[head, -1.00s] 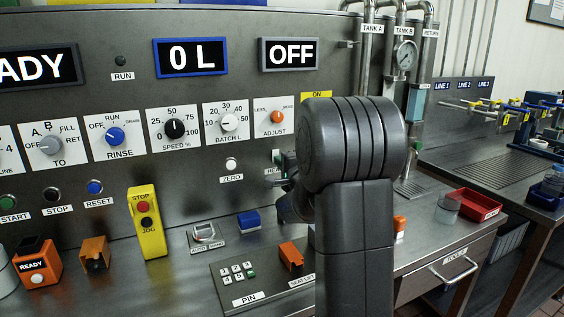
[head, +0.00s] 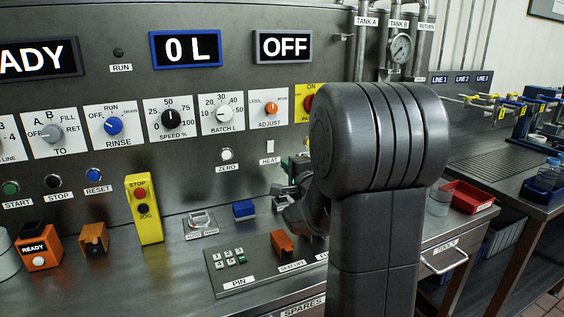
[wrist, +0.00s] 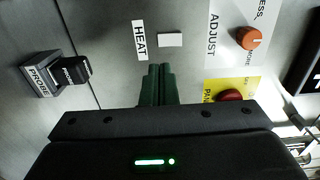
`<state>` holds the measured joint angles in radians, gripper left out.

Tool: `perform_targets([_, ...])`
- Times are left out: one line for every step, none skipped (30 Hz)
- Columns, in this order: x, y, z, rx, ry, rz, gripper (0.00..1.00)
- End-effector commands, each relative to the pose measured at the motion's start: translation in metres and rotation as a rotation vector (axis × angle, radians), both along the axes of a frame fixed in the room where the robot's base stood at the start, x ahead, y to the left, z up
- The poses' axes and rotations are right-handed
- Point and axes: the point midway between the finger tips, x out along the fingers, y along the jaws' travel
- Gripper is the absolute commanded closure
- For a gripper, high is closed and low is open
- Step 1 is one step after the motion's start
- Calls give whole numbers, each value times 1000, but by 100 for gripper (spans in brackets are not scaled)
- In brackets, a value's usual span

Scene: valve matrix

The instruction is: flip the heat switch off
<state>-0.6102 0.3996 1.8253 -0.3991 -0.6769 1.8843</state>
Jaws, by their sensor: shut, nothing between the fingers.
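The heat switch (head: 270,146) is a small white rocker on the steel panel, just above the HEAT label (head: 269,160). In the wrist view the switch (wrist: 170,40) is a plain white rectangle beside the HEAT label (wrist: 139,40). Which way it is tipped cannot be told. My gripper (wrist: 160,68) is shut and empty, its green fingers together and pointing toward the switch. The tips appear a little short of it in the picture, with no contact visible. In the head view my arm hides much of my gripper.
The orange ADJUST knob (wrist: 249,38) and a red button (wrist: 231,96) on a yellow plate are near the switch. The ZERO button (head: 226,154) is left of it. A display (head: 283,47) above reads OFF. A blue block (head: 244,209) sits on the counter below.

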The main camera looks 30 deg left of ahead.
Motion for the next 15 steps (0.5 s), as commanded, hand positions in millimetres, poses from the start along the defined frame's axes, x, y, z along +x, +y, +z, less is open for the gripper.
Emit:
perform_targets([-7, -8, 0, 0, 0, -1, 100])
perform_targets([-10, -12, 0, 0, 0, -1, 100])
perform_targets([-14, -17, -1, 1, -1, -1, 100])
perform_targets([-17, -21, 0, 1, -1, -2, 100])
perform_targets([-19, -24, -1, 1, -1, -2, 100])
perform_targets([-22, -27, -1, 0, 0, -2, 100])
perform_targets([-24, -29, -1, 0, 0, -1, 100])
perform_targets([-26, -31, -1, 1, -1, -1, 100])
perform_targets([-28, -33, -1, 1, -1, -1, 100])
perform_targets([-29, -34, -1, 1, -1, 0, 100])
perform_targets([-29, -34, -2, 1, -1, 0, 100])
perform_targets([-30, -35, -2, 1, -1, 0, 100])
perform_targets([-30, -35, -2, 1, -1, 0, 100])
perform_targets([-30, -35, -2, 1, -1, 0, 100])
perform_targets([-30, -35, -2, 1, -1, 0, 100])
